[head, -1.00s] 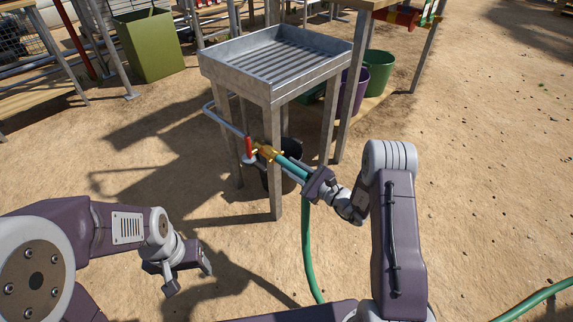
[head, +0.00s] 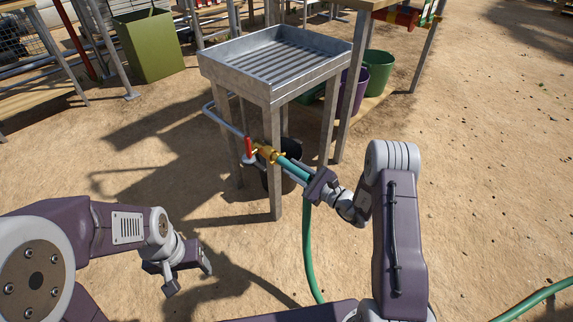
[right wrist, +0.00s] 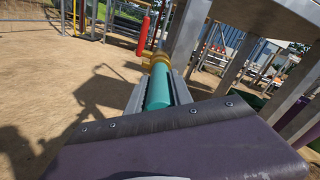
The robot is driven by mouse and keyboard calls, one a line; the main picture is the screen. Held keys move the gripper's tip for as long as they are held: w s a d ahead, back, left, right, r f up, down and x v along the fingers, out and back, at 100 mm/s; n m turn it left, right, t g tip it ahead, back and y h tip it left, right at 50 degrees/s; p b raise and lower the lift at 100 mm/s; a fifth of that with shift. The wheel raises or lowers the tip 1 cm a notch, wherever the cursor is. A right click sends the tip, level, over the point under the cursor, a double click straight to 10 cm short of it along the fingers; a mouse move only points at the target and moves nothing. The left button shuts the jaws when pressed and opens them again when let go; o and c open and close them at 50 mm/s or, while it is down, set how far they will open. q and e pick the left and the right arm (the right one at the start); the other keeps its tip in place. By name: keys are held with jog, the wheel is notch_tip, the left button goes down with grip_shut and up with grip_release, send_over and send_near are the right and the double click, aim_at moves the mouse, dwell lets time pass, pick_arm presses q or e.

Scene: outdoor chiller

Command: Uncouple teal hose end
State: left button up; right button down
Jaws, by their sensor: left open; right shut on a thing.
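The teal hose end (head: 289,167) meets a brass fitting (head: 266,153) on the pipe beside the metal stand's front leg. My right gripper (head: 309,181) is shut on the teal hose end. In the right wrist view the teal hose end (right wrist: 159,88) lies between my fingers, with the brass fitting (right wrist: 158,62) at its far end. I cannot tell whether the two are still joined. A red-handled valve (head: 249,148) is just left of the fitting. The green hose (head: 308,250) hangs down from the grip to the ground. My left gripper (head: 190,284) is open and empty at lower left.
A metal stand with a ribbed tray (head: 222,69) rises over the fitting, its front leg (head: 274,185) close by. A black bucket (head: 285,180) is under it. Purple and green buckets (head: 377,75) stand behind. Open sand lies to the right.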

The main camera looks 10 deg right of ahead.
aim_at(309, 179)
jog(key=shift+s+d, duration=0.15)
jog(key=shift+s, duration=0.05)
jog(key=shift+p+v, duration=0.45)
jog(key=shift+v, duration=2.15)
jog(key=c, duration=1.7)
grip_release()
grip_shut()
